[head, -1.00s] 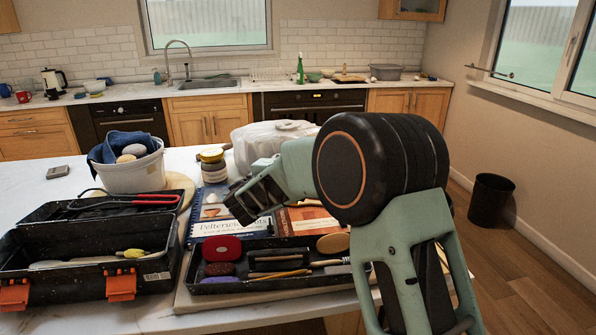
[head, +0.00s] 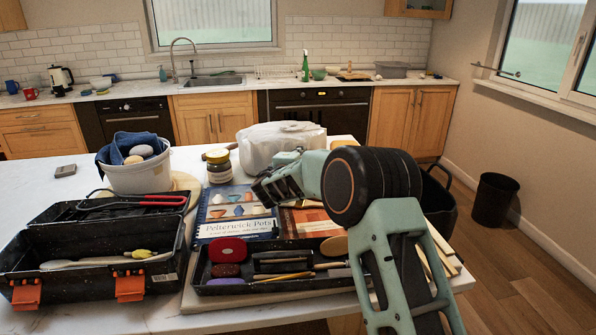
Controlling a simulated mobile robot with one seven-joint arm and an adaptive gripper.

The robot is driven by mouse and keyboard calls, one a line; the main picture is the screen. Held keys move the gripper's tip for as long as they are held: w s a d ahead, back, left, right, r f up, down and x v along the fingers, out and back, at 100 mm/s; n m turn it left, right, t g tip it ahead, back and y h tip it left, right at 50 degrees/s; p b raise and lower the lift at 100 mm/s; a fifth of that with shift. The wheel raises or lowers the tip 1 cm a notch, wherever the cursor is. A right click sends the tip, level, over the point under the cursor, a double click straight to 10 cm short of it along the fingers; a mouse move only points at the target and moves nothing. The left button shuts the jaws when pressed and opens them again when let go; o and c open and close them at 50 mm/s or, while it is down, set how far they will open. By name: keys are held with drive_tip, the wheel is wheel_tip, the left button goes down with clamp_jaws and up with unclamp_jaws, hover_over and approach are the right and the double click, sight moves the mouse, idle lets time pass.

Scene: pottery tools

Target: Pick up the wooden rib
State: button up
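A tan, rounded wooden piece, which looks like the wooden rib (head: 334,245), lies at the right back end of a black tray (head: 208,289) on the table. Its right edge is close to my arm in the picture. My gripper (head: 262,192) is raised over the books behind the tray, pointing left, apart from the wooden piece. Its fingers are dark and seen from the side, so their opening is unclear. I see nothing held in it.
An open black toolbox (head: 75,287) stands left. Behind are a blue book (head: 233,229), a jar (head: 219,167), a white bucket (head: 137,178) and a white bag (head: 270,143).

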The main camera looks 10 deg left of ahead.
clamp_jaws()
drive_tip(key=shift+r+b, duration=0.1)
drive_tip(key=shift+b, duration=0.2)
idle(0.4)
